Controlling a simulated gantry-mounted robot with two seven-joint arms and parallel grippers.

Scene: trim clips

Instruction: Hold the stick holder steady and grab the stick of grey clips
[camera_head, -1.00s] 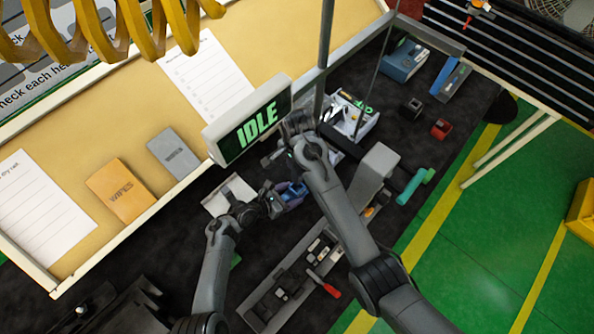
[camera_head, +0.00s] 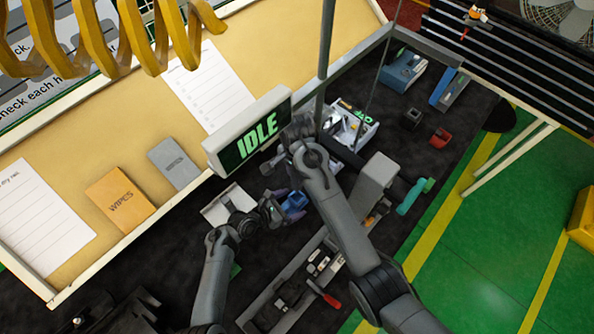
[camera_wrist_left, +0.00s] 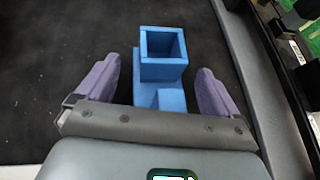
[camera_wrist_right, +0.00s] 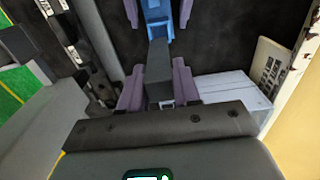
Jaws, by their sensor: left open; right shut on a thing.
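The blue stick holder (camera_head: 294,202) stands on the dark mat; in the left wrist view the holder (camera_wrist_left: 160,72) shows a square, empty-looking socket. My left gripper (camera_wrist_left: 158,66) is open, with one purple finger on each side of the holder and visible gaps between. The left fingers also flank the holder (camera_wrist_right: 155,14) at the top of the right wrist view. My right gripper (camera_wrist_right: 158,66) is shut on a dark grey stick (camera_wrist_right: 159,72), which points towards the holder. In the head view the right arm and display hide most of this stick.
The IDLE display (camera_head: 250,132) stands just behind the grippers. A white bin (camera_head: 352,128) with small parts is behind the right arm. Bare mat lies around the holder.

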